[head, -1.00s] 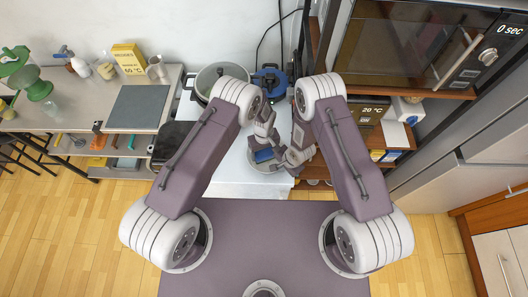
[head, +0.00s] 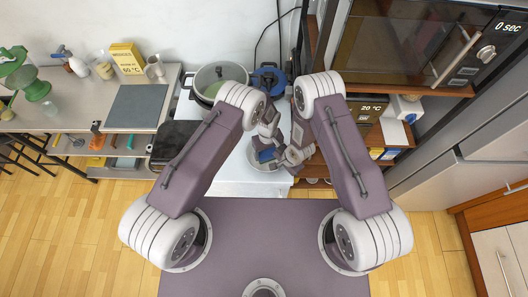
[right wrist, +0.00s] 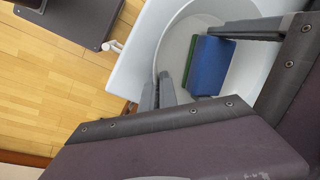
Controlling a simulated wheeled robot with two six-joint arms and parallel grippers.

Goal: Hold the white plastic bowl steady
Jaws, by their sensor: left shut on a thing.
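The white plastic bowl (head: 258,188) sits on the white worktop near its front edge; its inside also shows in the right wrist view (right wrist: 262,75). A blue and green sponge (right wrist: 212,66) is inside it, and its blue face shows in the head view (head: 266,155). My left gripper (head: 270,140) is at the bowl's far side, shut on what looks like its rim; the contact is partly hidden. My right gripper (right wrist: 195,60) reaches over the bowl with its fingers spread, one either side of the sponge; a gap shows at the left finger.
A lidded pot (head: 219,80) and a blue pot (head: 268,80) stand behind on the worktop (head: 229,172). A wooden shelf with a microwave (head: 410,45) is at the right. A side table with a grey board (head: 137,106) is at the left.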

